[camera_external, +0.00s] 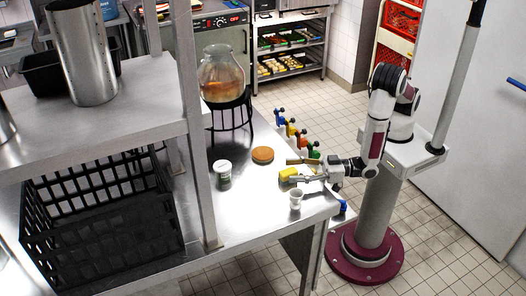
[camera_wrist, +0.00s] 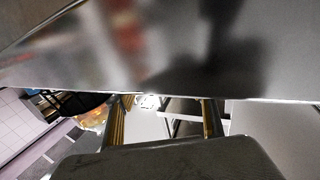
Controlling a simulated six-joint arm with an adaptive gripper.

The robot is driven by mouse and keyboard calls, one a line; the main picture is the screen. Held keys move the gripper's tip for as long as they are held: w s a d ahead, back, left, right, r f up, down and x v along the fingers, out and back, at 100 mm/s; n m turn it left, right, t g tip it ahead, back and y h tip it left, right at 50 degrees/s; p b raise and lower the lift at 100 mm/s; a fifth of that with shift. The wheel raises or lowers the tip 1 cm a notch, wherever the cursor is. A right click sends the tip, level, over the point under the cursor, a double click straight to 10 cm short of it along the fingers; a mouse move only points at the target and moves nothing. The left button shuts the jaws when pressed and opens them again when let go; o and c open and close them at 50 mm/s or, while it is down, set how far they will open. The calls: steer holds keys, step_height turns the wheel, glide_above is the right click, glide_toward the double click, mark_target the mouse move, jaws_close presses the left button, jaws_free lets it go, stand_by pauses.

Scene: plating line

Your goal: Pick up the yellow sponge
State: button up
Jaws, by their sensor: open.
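The yellow sponge (camera_external: 288,174) lies on the steel counter near its right end in the external view. My gripper (camera_external: 291,170) reaches in from the right, its fingers spread and pointing left. The fingertips are right at the sponge; I cannot tell whether they touch it or stand over it. In the wrist view, my gripper (camera_wrist: 163,105) shows two fingers set well apart with a gap between them. The sponge cannot be made out there.
A white cup (camera_external: 296,200) stands just in front of the sponge. A round orange-brown item (camera_external: 262,154) and a white tub (camera_external: 223,174) are to the left. A steel post (camera_external: 200,130) and black crate (camera_external: 100,215) are further left.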

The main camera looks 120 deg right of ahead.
mark_target(295, 170)
stand_by(0.3)
steer(key=c, duration=1.3)
steer(key=shift+r, duration=0.2)
steer(key=shift+r, duration=4.75)
